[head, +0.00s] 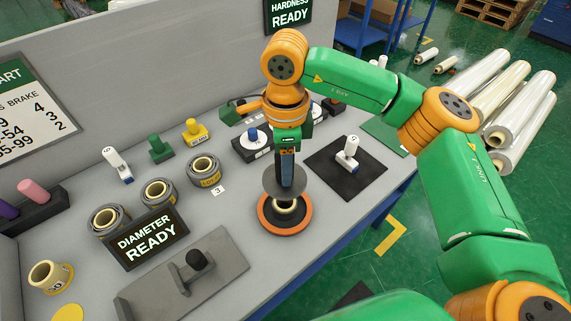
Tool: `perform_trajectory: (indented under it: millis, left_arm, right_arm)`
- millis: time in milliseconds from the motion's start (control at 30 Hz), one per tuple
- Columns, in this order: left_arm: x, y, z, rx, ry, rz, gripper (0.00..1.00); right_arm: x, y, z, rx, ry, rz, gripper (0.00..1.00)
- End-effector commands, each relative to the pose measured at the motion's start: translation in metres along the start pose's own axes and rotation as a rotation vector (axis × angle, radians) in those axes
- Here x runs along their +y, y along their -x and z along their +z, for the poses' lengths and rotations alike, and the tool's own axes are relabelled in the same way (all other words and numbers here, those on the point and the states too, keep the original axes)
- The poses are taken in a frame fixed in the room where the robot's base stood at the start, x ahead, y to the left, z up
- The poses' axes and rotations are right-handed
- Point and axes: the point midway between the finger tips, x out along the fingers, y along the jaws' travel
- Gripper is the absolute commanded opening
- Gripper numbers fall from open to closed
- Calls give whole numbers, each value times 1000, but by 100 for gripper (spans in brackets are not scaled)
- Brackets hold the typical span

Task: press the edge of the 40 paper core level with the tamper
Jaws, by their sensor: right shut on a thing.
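My right gripper (287,155) points straight down and is shut on the upright handle of the tamper, most of which it hides. The tamper's grey round disc (271,181) is directly over a cream paper core (285,207). The core stands in the middle of a round dark base with an orange-red rim (265,222). The disc covers the core's upper edge, and I cannot tell whether they touch. No number is readable on this core. My left gripper is not in view.
Several wrapped grey rolls (204,169) stand to the left, behind the DIAMETER READY sign (146,238). A cream core (50,276) marked 50 stands front left. A grey plate with a black knob (196,259) lies in front. A white-handled tool (349,150) is on a black mat (365,178) at right.

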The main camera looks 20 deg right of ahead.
Motion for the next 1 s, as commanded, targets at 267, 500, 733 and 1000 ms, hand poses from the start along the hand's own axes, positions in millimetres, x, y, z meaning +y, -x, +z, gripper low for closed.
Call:
perform_trajectory:
  millis: [267, 500, 733, 1000]
  left_arm:
    - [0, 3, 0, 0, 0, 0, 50]
    - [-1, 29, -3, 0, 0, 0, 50]
    - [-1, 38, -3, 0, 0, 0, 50]
    - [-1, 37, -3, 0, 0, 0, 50]
  right_arm:
    - [0, 4, 0, -1, 0, -2, 0]
    - [0, 38, 0, -2, -1, -3, 0]
    - [0, 51, 0, -1, 0, -2, 0]
    - [0, 49, 0, -1, 0, -2, 0]
